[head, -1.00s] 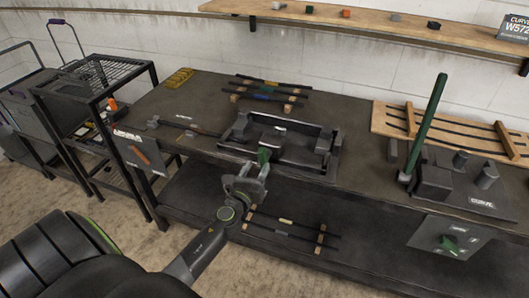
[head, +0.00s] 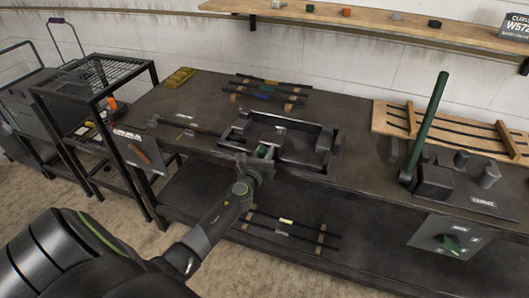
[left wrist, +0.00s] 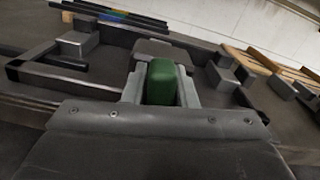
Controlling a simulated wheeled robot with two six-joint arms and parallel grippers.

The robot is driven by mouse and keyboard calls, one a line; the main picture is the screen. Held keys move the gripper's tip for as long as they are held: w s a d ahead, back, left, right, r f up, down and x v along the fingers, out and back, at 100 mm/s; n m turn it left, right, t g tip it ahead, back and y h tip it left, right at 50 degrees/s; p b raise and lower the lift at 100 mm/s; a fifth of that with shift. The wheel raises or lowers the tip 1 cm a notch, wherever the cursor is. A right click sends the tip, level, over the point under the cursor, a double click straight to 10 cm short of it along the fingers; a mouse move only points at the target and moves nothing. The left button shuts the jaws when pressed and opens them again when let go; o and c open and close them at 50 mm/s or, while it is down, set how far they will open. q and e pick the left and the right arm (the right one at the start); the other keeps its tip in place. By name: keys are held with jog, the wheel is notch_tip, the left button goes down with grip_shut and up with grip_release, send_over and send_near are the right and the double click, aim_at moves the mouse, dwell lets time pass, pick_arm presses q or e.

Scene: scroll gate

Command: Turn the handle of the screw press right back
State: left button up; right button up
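The screw press (head: 308,170) is a dark grey metal frame on the front part of the bench. Its green handle (head: 263,151) is at the front, partly hidden by my left gripper (head: 258,160). In the left wrist view, the rounded green handle (left wrist: 161,82) stands between the two grey fingers of my left gripper (left wrist: 162,92). The fingers flank it closely. I cannot tell whether they press on it. My right gripper is not in view.
A second device (head: 455,184) with a tall green lever (head: 428,120) stands on the bench at right. Dark rods (head: 268,92) lie behind the press. More rods (head: 285,231) are on the lower shelf. A wire rack (head: 95,80) stands left of the bench (head: 185,100).

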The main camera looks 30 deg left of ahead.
pick_arm(q)
grip_shut()
